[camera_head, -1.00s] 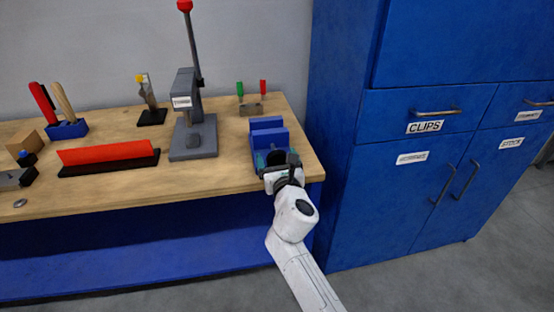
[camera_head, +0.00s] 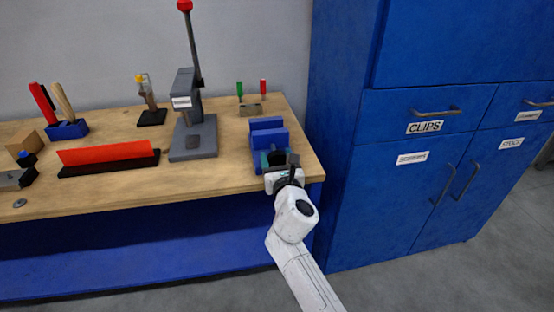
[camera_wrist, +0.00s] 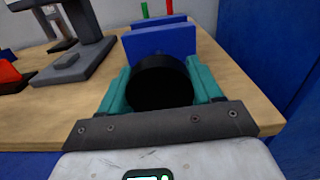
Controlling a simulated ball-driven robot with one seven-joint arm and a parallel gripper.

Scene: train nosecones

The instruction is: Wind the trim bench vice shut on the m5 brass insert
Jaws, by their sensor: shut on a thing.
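The blue bench vice (camera_head: 268,138) stands near the right front corner of the bench, with its two jaw blocks apart by a narrow gap. In the wrist view its front jaw (camera_wrist: 160,41) rises just beyond a black round handle (camera_wrist: 160,82) that faces me. My gripper (camera_head: 274,160) is at the front of the vice. In the wrist view my gripper (camera_wrist: 160,88) has its teal fingers on either side of the black handle, shut on it. I cannot make out the brass insert; the gap between the jaws is mostly hidden.
A grey arbor press (camera_head: 193,135) with a red-knobbed lever stands left of the vice. A small stand with green and red handles (camera_head: 251,108) is behind it. A tall blue cabinet (camera_head: 340,150) stands close to the right. Bare bench top (camera_head: 225,175) lies left of the vice.

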